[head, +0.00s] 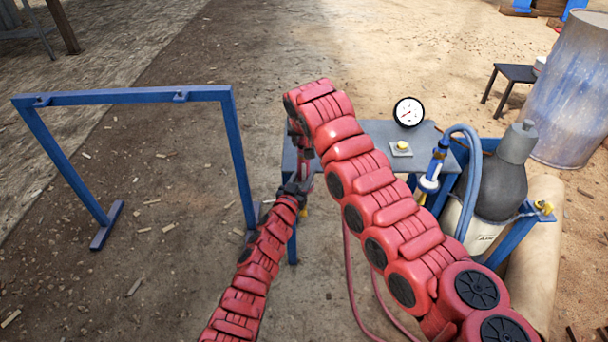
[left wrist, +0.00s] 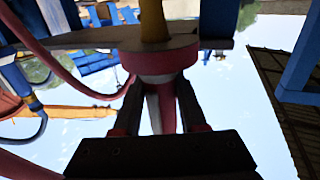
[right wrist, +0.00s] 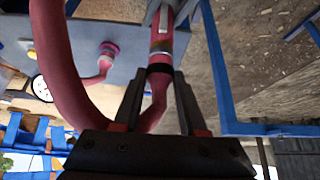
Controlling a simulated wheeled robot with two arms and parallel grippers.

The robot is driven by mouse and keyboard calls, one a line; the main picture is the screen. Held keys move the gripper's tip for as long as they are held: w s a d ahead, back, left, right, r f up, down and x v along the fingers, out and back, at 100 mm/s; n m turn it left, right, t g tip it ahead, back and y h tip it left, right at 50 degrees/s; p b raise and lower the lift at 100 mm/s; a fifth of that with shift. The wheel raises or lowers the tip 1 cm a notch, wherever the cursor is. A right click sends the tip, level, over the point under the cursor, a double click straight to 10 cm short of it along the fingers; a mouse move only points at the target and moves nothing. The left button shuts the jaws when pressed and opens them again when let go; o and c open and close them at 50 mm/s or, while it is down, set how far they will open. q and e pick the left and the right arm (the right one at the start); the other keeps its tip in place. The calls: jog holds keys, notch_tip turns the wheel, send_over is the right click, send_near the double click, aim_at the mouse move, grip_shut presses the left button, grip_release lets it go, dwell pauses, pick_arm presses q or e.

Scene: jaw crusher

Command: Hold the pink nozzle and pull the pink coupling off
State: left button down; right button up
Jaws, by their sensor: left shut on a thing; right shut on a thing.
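In the head view my left gripper (head: 297,188) is at the left edge of the grey table, below my right gripper (head: 298,140), which my right arm partly hides. In the left wrist view my left gripper (left wrist: 161,84) is shut on a pink tapered part below a wide pink collar, which I take as the pink nozzle (left wrist: 167,60). A yellow stem joins the collar. In the right wrist view my right gripper (right wrist: 160,78) is shut at a dark ring on a pink tubular part with a hose, apparently the pink coupling (right wrist: 161,44). Whether the two parts still touch is unclear.
The grey table (head: 375,132) carries a gauge (head: 408,112) and a yellow button (head: 402,146). A pink hose (head: 352,275) hangs in front. A blue frame (head: 130,97) stands left. A grey cylinder (head: 503,180) and blue hose (head: 471,185) stand right. Ground between frame and table is open.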

jog(key=shift+r, duration=0.45)
jog(key=shift+r, duration=1.85)
pick_arm(q)
jog(key=shift+c, duration=1.9)
grip_release()
